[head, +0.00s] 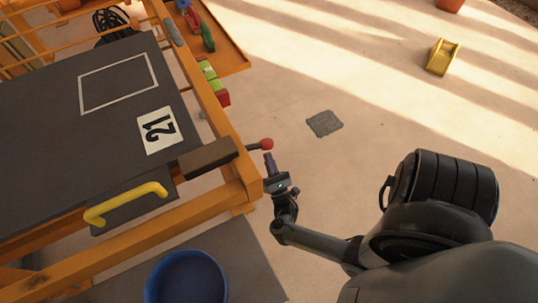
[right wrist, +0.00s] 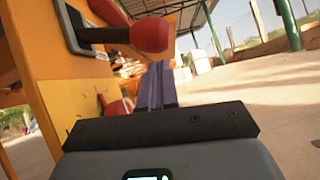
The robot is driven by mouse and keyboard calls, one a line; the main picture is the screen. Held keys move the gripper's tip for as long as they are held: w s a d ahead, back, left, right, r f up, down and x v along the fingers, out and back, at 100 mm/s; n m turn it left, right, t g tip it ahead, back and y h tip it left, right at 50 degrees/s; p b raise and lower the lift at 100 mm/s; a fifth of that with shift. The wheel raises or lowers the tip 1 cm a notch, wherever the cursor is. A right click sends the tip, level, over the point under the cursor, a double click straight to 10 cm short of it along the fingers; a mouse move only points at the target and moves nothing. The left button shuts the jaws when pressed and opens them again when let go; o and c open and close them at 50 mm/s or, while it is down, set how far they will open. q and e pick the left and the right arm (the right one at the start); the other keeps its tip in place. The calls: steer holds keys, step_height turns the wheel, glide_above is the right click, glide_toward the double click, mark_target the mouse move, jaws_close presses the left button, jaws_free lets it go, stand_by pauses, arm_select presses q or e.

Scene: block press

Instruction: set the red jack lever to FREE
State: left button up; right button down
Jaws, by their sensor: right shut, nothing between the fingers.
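The red jack lever is a dark rod with a red ball knob (head: 267,144), sticking out to the right from the orange frame's side. In the right wrist view the knob (right wrist: 150,35) is large at the top, its rod running left to the orange post. A yellow plate is below it; no FREE marking can be read. My right gripper (head: 269,164) is just below the knob in the head view. In the right wrist view its fingers (right wrist: 156,86) are together and empty, below the knob; whether they touch it cannot be told. My left gripper is not in view.
The orange frame (head: 215,198) carries a dark panel (head: 60,140) marked 21, with a yellow handle (head: 125,204). A blue tub (head: 187,278) stands at the bottom. Green and red blocks (head: 213,84) sit along the frame's right side. The floor right of the lever is mostly clear.

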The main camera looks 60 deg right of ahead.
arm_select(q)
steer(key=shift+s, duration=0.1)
arm_select(e)
steer(key=shift+r, duration=0.6)
